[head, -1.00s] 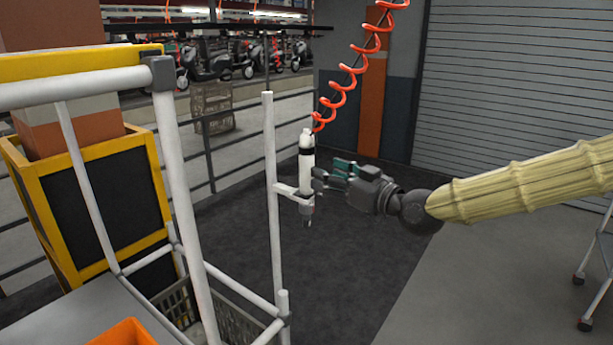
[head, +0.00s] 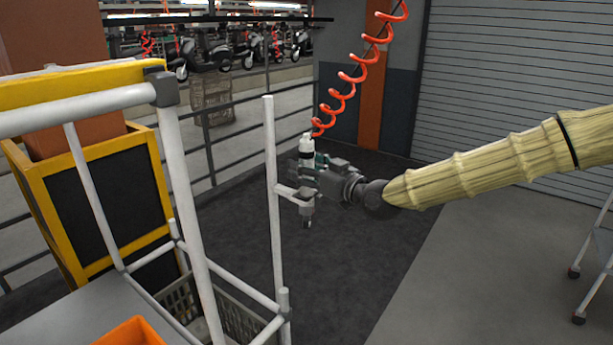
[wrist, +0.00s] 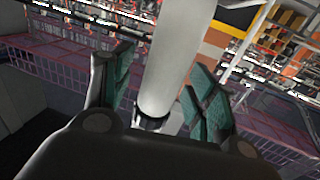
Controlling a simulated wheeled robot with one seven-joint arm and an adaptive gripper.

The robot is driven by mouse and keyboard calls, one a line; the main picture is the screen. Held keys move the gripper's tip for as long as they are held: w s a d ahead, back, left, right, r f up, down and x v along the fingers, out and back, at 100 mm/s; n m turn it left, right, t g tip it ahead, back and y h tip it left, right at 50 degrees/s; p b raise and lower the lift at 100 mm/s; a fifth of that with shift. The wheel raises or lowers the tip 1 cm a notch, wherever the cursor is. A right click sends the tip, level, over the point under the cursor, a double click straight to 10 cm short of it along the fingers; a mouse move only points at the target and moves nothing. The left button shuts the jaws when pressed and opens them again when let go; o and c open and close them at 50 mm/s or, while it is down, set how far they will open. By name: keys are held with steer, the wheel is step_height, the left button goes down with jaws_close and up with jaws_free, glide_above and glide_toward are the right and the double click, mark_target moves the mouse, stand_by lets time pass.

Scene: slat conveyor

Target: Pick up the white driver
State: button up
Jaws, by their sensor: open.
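The white driver (head: 306,146) hangs upright in a holder on a thin white post, with a red coiled hose at its top. In the wrist view its white body (wrist: 174,65) stands between the two green-padded fingers, with a dark ring low on it. My gripper (wrist: 155,95) is open around the driver, and a gap shows on the side of each finger. In the head view my gripper (head: 305,175) covers the driver's middle. The driver's dark lower tip (head: 306,216) shows below the holder (head: 291,192).
The white post (head: 271,170) stands just left of the driver. A white-railed cart (head: 190,200) with an orange bin (head: 134,332) is at the left. The red coiled hose (head: 352,78) rises to the upper right. The floor to the right is clear, with a stepladder (head: 592,265) at the edge.

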steer(key=shift+a, duration=0.1)
jaws_close()
steer(key=shift+w, duration=0.1)
steer(key=shift+r, duration=0.15)
